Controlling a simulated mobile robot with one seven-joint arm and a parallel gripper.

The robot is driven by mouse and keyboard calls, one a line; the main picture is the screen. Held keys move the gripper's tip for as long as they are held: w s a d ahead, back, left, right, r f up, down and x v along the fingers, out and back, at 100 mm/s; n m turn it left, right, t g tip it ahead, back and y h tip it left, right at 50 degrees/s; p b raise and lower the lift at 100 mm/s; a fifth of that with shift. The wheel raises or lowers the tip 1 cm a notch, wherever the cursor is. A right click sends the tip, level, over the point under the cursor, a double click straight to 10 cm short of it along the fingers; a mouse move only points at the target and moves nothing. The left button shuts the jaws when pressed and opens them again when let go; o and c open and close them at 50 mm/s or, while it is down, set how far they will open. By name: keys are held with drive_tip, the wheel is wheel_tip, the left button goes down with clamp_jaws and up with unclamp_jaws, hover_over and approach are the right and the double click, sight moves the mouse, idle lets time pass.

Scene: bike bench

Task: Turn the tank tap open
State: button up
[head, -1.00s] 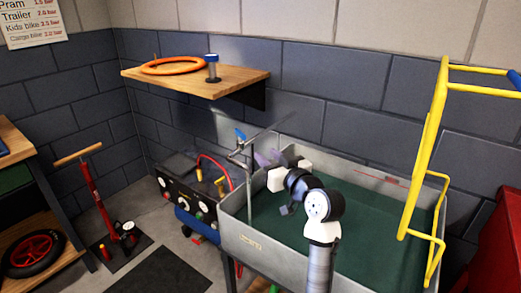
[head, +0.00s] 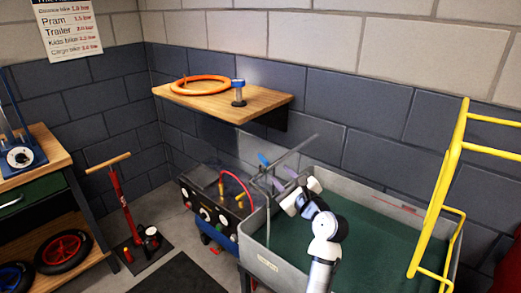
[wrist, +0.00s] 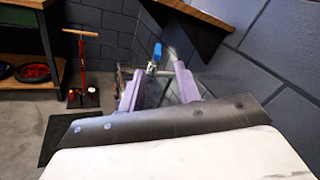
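The tank tap has a blue lever handle (head: 263,159) on a thin metal pipe at the left end of the grey tank (head: 275,270). In the wrist view the blue handle (wrist: 157,54) shows upright beyond the fingertips, between them. My gripper (head: 280,178) reaches over the tank's left end, just right of the tap in the head view. In the wrist view my gripper (wrist: 156,72) has its two purple fingers apart with nothing held between them. The handle looks apart from both fingers; the exact gap cannot be told. The lower tap is partly hidden by the fingers.
A wooden shelf (head: 270,102) with an orange ring (head: 200,84) and a blue-topped post (head: 239,92) juts from the wall above the tap. A compressor with gauges (head: 212,205) stands left of the tank. A yellow frame (head: 446,185) rises at the right.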

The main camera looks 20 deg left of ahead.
sight(261, 155)
drive_tip(key=w+a+m+p, duration=0.1)
drive_tip(key=w+a+m, duration=0.1)
drive_tip(key=w+a, duration=0.1)
drive_tip(key=w+a+m+p, duration=0.1)
drive_tip(key=w+a+m, duration=0.1)
drive_tip(key=w+a, duration=0.1)
drive_tip(key=w+a+m+p, duration=0.2)
drive_tip(key=w+a, duration=0.1)
drive_tip(key=a, duration=0.1)
drive_tip(key=shift+w+a+f, duration=0.2)
drive_tip(key=shift+w+a, duration=0.1)
drive_tip(key=shift+w, duration=0.1)
clamp_jaws()
